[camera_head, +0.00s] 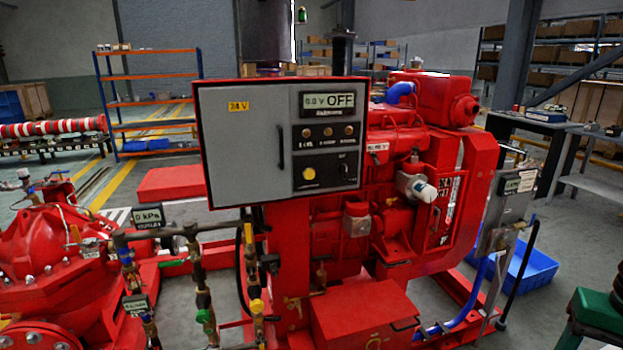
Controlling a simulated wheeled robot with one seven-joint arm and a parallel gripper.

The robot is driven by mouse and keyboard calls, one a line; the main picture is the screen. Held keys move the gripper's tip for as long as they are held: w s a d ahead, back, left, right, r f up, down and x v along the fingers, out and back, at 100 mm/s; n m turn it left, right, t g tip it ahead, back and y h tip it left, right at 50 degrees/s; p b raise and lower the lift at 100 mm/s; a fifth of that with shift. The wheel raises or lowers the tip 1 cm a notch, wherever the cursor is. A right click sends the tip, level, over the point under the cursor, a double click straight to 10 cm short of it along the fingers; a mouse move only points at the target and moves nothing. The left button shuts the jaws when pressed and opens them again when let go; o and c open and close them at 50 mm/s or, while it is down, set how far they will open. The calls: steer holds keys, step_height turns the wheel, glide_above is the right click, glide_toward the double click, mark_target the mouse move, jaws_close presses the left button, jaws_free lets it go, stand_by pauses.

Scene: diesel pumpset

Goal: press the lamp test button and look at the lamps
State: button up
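The grey control panel (238,150) with a red frame stands upright in the middle of the head view, on the red pumpset. Its display (328,101) reads "0.0 V" and "OFF". Below the display, three small round lamps (328,131) sit in a row on a dark plate. They look dull amber-brown, and none is clearly lit. Under them is a round yellow button (309,174), with a small dark switch (343,168) to its right. The labels are too small to read, so I cannot confirm which control is the lamp test. My gripper is not in view.
The red engine (410,150) stands right of and behind the panel. Pipes and valves (200,290) stand in front at the lower left, near a red pump (45,240). A grey box on a post (508,200) and a blue tray (525,265) are at the right.

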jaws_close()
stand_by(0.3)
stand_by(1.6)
